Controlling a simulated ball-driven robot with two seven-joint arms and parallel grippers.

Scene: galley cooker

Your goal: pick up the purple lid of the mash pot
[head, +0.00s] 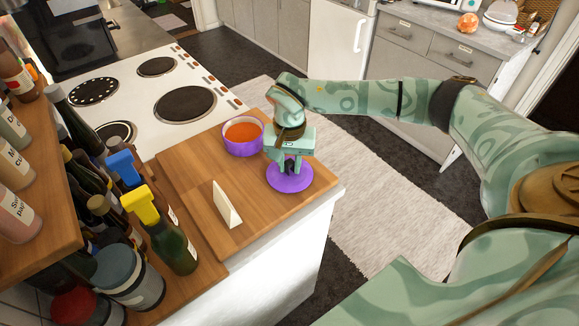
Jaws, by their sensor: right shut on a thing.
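The purple lid (291,182) is a flat round disc at the right of the wooden counter, near its corner. My right gripper (289,168) points down over its middle and is shut on it, most likely on its knob, which the fingers hide. I cannot tell whether the lid rests on the board or hangs just above it. The purple pot (243,139) stands open just behind and left of the lid, with orange contents showing. My left gripper is not in view.
A white wedge (227,205) stands on the wooden board (195,165) left of the lid. Several bottles (172,245) crowd the left side. A white cooker (150,125) with dark hotplates lies behind. The counter's right edge is close to the lid, with open floor beyond.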

